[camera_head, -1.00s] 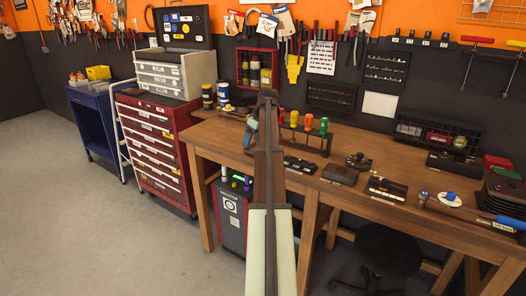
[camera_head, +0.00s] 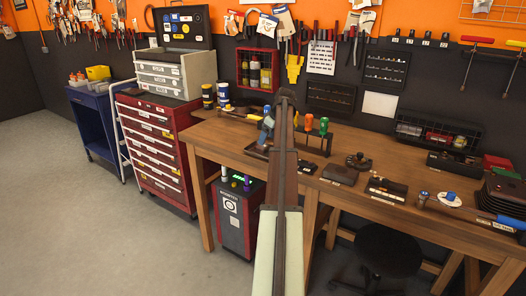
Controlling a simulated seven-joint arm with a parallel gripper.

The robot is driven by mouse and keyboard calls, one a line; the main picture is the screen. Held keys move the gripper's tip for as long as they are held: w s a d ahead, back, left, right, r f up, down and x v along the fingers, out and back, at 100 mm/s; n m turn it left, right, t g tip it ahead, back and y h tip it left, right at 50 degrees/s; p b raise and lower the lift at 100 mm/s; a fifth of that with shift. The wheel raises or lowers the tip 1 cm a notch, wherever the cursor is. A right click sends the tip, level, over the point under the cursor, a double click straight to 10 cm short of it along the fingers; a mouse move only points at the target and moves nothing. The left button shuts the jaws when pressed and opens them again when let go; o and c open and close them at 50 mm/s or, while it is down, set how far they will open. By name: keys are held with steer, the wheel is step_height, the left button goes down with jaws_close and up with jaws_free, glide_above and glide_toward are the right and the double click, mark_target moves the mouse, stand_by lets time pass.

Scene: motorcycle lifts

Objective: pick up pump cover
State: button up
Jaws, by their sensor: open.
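I cannot tell for sure which part is the pump cover. A small dark round part with a raised knob (camera_head: 358,161) sits on the wooden workbench (camera_head: 400,165). A dark flat block (camera_head: 340,174) lies just in front of it. My arm stretches up the middle of the picture, over the bench's left part. My gripper's fingers do not show; the arm hides that spot. I see nothing held.
Screwdrivers with coloured handles stand in a rack (camera_head: 316,139) right of my arm. A tray of small parts (camera_head: 386,188) and a blue-handled tool (camera_head: 497,221) lie farther right. A red tool cabinet (camera_head: 155,150) stands left of the bench. A black stool (camera_head: 388,250) stands in front.

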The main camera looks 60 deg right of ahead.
mark_target(263, 149)
steer(key=shift+a+x, duration=0.2)
steer(key=shift+x, duration=2.85)
steer(key=shift+r, duration=0.1)
steer(key=shift+c, duration=0.3)
steer(key=c, duration=0.8)
steer(key=shift+c, duration=0.2)
